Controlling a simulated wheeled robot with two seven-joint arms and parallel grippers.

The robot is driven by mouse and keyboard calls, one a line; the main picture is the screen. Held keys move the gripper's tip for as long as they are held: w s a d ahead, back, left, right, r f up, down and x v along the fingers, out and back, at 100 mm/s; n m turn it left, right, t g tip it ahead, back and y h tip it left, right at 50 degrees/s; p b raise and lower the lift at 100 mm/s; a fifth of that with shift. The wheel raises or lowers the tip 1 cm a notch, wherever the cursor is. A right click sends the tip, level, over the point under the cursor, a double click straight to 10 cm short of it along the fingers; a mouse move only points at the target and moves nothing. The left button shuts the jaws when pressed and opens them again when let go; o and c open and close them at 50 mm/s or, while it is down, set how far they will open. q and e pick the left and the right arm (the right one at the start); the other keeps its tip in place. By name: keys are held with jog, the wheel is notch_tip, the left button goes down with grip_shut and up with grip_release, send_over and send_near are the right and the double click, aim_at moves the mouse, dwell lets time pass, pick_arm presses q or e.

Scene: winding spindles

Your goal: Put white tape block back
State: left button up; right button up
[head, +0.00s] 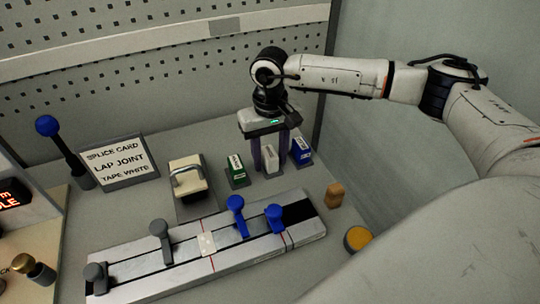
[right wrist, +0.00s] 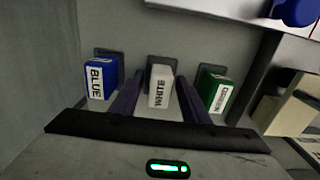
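The white tape block (head: 270,160) stands upright between the green and blue blocks at the back of the bench. Its WHITE label shows in the right wrist view (right wrist: 160,88), with a dark holder (right wrist: 162,61) at its far end. My right gripper (head: 270,158) points down over the white block, one finger on each side. In the right wrist view the fingers (right wrist: 161,85) are spread, with a gap to the block on both sides near the camera. Contact at the fingertips is hard to tell. My left gripper is not in view.
The green block (head: 236,172) and blue block (head: 301,152) stand close beside the fingers. A splice card (head: 118,161), a handled device (head: 188,183) and a long rail (head: 150,277) with blue and grey levers are nearby. A pegboard wall (head: 150,80) rises behind.

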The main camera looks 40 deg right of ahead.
aim_at(270, 153)
jog(key=shift+r+p, duration=0.3)
jog(key=shift+r, duration=0.05)
jog(key=shift+r+b, duration=0.3)
jog(key=shift+r, duration=0.05)
notch_tip(270, 153, up, 11)
jog(key=b, duration=0.1)
jog(key=shift+b, duration=0.3)
